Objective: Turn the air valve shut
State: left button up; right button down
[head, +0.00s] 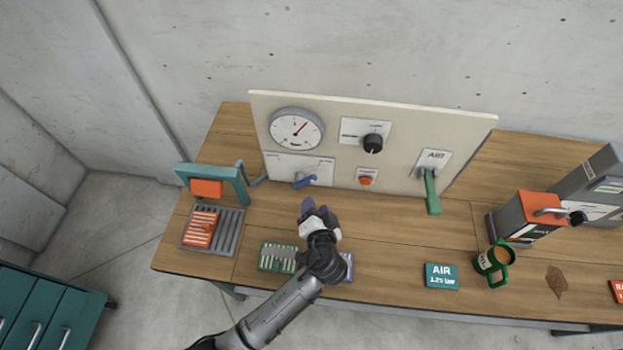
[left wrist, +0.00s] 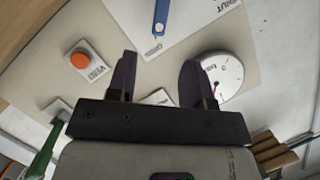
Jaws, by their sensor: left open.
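A green lever (head: 432,192) hangs down from a white plate marked AIR (head: 433,160) at the right of the upright panel. It shows partly at the lower left of the left wrist view (left wrist: 42,152). A blue handle (head: 304,182) sits on a white plate under the gauge; in the left wrist view this handle (left wrist: 161,18) is beside lettering that seems to read SHUT. My left gripper (head: 308,207) is open and empty, in front of the panel just below the blue handle and apart from it. Its two dark fingers (left wrist: 157,78) show spread. My right gripper is not in view.
The panel (head: 335,108) also carries a gauge (head: 296,129), a black knob (head: 373,143) and an orange button (head: 366,180). A teal AIR card (head: 441,276), a green mug (head: 494,262) and an orange-topped machine (head: 526,215) stand right. A teal frame (head: 240,188) stands left.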

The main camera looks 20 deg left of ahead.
aim_at(311, 181)
pick_arm(q)
jog(key=x, duration=1.1)
jog(key=shift+w+a+f, duration=0.1)
jog(key=shift+w+a, duration=0.05)
jog(key=shift+w, duration=0.15)
grip_shut()
